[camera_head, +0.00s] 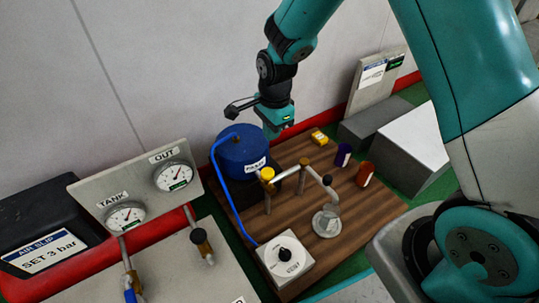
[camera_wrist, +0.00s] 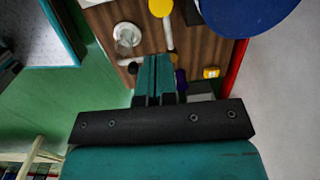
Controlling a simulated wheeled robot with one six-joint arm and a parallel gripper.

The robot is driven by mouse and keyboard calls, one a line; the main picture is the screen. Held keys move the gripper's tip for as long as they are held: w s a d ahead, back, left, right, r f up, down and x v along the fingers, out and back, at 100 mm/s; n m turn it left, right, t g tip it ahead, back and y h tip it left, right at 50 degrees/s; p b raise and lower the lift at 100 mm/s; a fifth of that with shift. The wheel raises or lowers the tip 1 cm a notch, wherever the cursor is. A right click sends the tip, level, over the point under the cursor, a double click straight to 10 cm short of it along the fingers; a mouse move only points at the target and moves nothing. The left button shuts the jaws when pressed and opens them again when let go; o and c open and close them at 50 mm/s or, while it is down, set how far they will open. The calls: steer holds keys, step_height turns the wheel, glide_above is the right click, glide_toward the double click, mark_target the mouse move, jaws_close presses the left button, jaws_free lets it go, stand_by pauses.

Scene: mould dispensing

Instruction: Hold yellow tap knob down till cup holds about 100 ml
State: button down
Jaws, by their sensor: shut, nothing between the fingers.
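The yellow tap knob (camera_head: 267,173) sits on top of the tap's pipe, beside the blue tank (camera_head: 243,152). It also shows at the top edge of the wrist view (camera_wrist: 160,8).
A white dial box (camera_head: 285,260) stands in front of the tank. A gauge panel (camera_head: 140,190) is at left; grey blocks (camera_head: 375,127) are behind right.

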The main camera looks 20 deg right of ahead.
mark_target(270, 172)
steer(key=f+b, duration=0.2)
steer(key=f, duration=0.2)
steer(key=f+b, duration=0.3)
steer(key=f, duration=0.2)
steer(key=f+b, duration=0.3)
steer(key=f, duration=0.1)
steer(key=shift+a+f, duration=0.3)
steer(key=shift+a, duration=0.05)
steer(key=shift+f+p, duration=0.6)
steer(key=shift+f, duration=0.45)
stand_by(3.6)
step_height(270, 172, up, 15)
steer(key=p, duration=0.9)
steer(key=shift+d+f, duration=0.2)
steer(key=shift+d, duration=0.15)
